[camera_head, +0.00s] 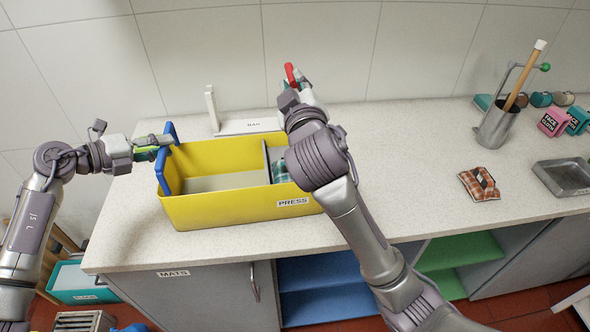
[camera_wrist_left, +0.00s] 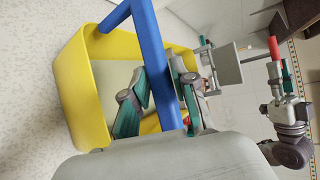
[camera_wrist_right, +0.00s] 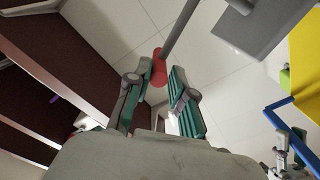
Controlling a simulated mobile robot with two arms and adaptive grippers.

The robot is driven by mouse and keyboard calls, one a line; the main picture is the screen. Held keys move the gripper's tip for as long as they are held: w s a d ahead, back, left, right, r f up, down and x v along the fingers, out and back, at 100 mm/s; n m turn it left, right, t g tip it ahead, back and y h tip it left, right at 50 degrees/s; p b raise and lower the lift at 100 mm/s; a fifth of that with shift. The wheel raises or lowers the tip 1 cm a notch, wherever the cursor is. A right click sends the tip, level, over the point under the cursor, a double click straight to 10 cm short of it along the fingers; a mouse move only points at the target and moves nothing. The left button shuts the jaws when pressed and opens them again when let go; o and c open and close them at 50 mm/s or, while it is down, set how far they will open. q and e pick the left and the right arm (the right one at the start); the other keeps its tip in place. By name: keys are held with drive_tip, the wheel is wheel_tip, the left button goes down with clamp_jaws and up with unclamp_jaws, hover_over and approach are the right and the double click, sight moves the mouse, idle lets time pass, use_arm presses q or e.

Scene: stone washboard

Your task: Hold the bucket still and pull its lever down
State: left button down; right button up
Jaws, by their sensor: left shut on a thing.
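The yellow bucket (camera_head: 225,208), labelled PRESS, stands on the counter, with a divider and a blue handle (camera_head: 170,168) at its left end. My left gripper (camera_head: 158,145) is shut on the blue handle, which also crosses between its fingers in the left wrist view (camera_wrist_left: 148,45). The lever has a red grip (camera_head: 289,73) above the bucket's back right, beside my right gripper (camera_head: 297,85). In the right wrist view the red grip (camera_wrist_right: 159,70) is at the fingertips, and the fingers are apart on either side. My right arm hides the bucket's right end.
A flat stand labelled BAR (camera_head: 250,127) is behind the bucket. To the right lie a plaid cloth (camera_head: 480,184), a metal tray (camera_head: 565,176) and a metal pot (camera_head: 495,128) with a wooden stick. The counter (camera_head: 410,150) between is clear.

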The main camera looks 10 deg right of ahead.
drive_tip(key=a+f, duration=0.4)
drive_tip(key=a, duration=0.1)
drive_tip(key=shift+a, duration=0.15)
drive_tip(key=shift+s+f, duration=0.1)
drive_tip(key=shift+f, duration=0.05)
drive_tip(key=a+f, duration=0.3)
drive_tip(key=f, duration=0.2)
drive_tip(key=shift+a+f, duration=0.3)
drive_tip(key=shift+f, duration=0.05)
drive_tip(key=shift+s, duration=0.15)
